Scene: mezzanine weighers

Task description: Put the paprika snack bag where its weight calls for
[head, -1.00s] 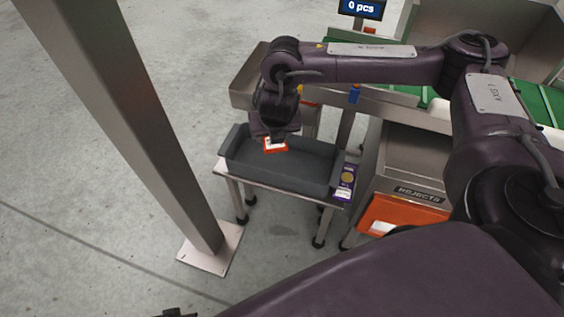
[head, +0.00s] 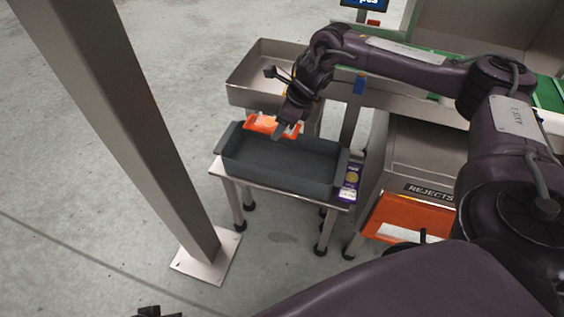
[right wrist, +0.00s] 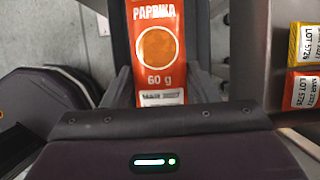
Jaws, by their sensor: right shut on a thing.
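The paprika snack bag (head: 262,124) is orange with a white label band. In the right wrist view the bag (right wrist: 158,45) reads "PAPRIKA" and "60 g", and its upper end is cut off. My right gripper (head: 282,130) is shut on it, holding it at the far side of the dark grey bin (head: 270,170), apparently above the rim. A small dark part at the bottom left edge of the head view may be my left gripper (head: 155,312); its jaws cannot be made out.
A steel tray (head: 240,92) lies behind the bin. A purple packet (head: 348,185) is at the bin's right end. An orange bin (head: 400,218) sits under the "REJECTS" sign (head: 428,192). Yellow (right wrist: 307,45) and orange packets (right wrist: 302,92) show in the wrist view. A steel post stands left.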

